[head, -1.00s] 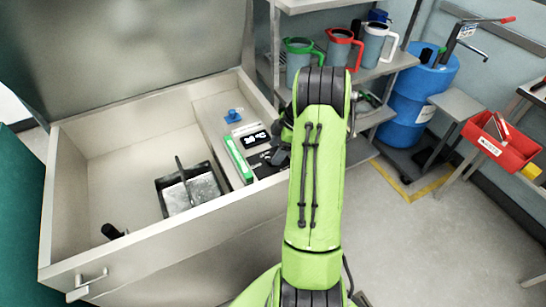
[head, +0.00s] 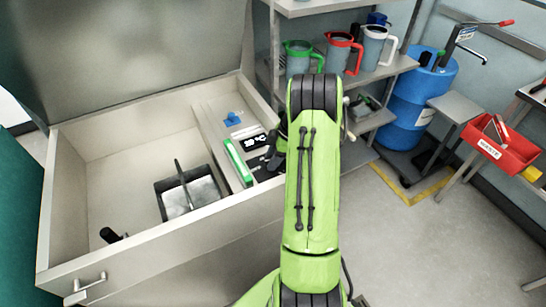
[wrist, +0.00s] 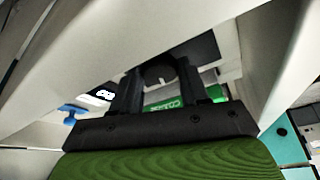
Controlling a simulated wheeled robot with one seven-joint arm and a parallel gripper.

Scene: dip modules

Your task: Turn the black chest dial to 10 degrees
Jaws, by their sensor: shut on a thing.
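The black chest dial (wrist: 159,73) is on the dark panel, between the two black fingers of my gripper (wrist: 160,80) in the wrist view. The gripper is shut on it, and the fingers hide its sides. No pointer mark on the dial can be made out. In the head view my arm covers the dial, and only a dark part of the gripper (head: 278,150) shows at the panel's right. A small black display (head: 256,142) with white characters, seemingly ending in °C, sits just left of the gripper. It also shows in the wrist view (wrist: 102,95), too small to read.
The open chest (head: 118,257) holds a dark-framed tray (head: 163,187) with pale contents. A green bar (head: 238,162) and a blue knob (head: 232,119) are on the ledge near the dial. Shelves with jugs (head: 340,52) stand behind, with a blue barrel (head: 418,95) at the right.

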